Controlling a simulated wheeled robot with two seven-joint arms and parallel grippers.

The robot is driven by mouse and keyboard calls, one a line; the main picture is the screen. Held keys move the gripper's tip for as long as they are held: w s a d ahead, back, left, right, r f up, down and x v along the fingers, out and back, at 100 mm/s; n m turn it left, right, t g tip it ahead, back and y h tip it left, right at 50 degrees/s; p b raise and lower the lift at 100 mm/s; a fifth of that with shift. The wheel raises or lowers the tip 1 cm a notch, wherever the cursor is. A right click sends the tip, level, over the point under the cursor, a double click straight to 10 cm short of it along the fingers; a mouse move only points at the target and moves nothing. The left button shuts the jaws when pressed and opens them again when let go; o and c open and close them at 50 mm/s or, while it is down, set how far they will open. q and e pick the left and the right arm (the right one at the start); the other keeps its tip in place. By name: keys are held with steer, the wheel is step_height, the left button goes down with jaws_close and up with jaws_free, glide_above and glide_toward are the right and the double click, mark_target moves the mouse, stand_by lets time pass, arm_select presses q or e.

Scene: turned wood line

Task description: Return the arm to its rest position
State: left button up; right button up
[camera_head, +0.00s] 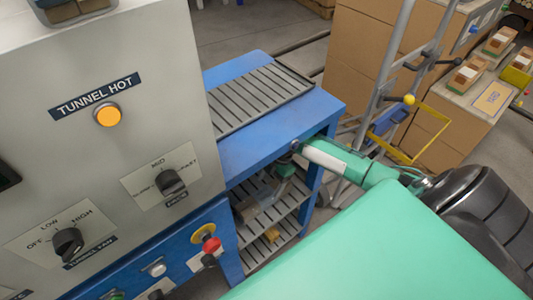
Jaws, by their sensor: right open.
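My right arm comes in from the right, with black, green and white links, and ends at the right front edge of the blue bench. My right gripper (284,169) is small and partly hidden by the bench edge, just below the bench top and above the slatted shelves. It is open, and I see nothing held in it. My left gripper is not in view. A large green surface, part of my own body, fills the lower right and hides the floor there.
A grey control cabinet (120,150) with an orange lamp (107,115) and knobs stands at left. The blue bench (262,147) and its shelves (268,220) adjoin it. A hand truck (392,75) and cardboard boxes (352,60) stand behind my right arm. Floor (245,30) shows at the back.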

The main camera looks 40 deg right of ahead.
steer(key=shift+d+r, duration=0.15)
steer(key=shift+r, duration=0.4)
